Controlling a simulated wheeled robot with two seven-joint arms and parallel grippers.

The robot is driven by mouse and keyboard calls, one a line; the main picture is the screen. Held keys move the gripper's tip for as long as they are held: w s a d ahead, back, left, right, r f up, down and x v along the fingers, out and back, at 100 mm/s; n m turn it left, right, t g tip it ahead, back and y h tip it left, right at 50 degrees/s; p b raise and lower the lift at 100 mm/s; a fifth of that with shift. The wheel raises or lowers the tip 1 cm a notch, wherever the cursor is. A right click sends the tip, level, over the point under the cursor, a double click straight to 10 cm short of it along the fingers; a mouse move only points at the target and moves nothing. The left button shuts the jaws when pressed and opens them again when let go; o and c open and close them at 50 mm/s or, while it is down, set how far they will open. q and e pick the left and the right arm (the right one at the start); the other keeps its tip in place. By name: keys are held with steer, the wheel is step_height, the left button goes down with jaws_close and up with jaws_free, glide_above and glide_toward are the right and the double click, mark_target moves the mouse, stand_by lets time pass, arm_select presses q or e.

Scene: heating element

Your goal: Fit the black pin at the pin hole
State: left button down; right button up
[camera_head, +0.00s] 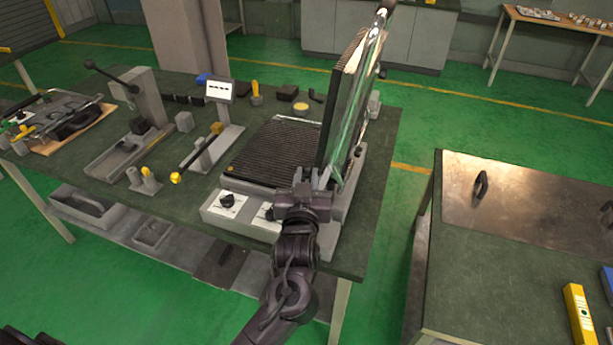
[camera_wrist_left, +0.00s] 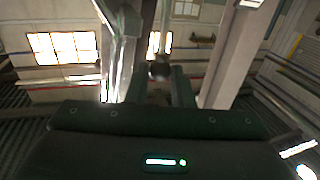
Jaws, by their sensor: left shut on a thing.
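My left gripper (camera_head: 308,184) is at the front right of the grill-like heating press, beside the lower end of its raised lid (camera_head: 345,105). In the left wrist view its two fingers (camera_wrist_left: 160,88) are shut on a small dark thing with a rounded end, which looks like the black pin (camera_wrist_left: 160,70). In the head view the pin is too small and dark to tell from the gripper. I cannot make out the pin hole; the gripper covers part of the press near the lid's hinge. My right gripper is not in view.
The press base (camera_head: 240,215) carries a ribbed dark plate (camera_head: 275,150) and knobs in front. Metal fixtures and a yellow-tipped rod (camera_head: 197,152) stand left of it on the green workbench (camera_head: 385,125). A second table (camera_head: 490,265) with a yellow level (camera_head: 579,313) is at right.

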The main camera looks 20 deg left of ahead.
arm_select(q)
steer(key=shift+f+b, duration=0.95)
steer(key=shift+f, duration=0.75)
steer(key=c, duration=1.2)
jaws_free()
steer(key=shift+s, duration=0.1)
steer(key=shift+f, duration=0.1)
steer(key=shift+d+f, duration=0.1)
steer(key=shift+f, duration=0.05)
steer(key=v, duration=0.2)
steer(key=b+v, duration=0.1)
steer(key=v, duration=0.4)
steer(key=shift+s+a+r+b, duration=0.3)
steer(key=shift+s+b, duration=0.05)
steer(key=shift+b, duration=0.05)
steer(key=shift+s+r, duration=0.1)
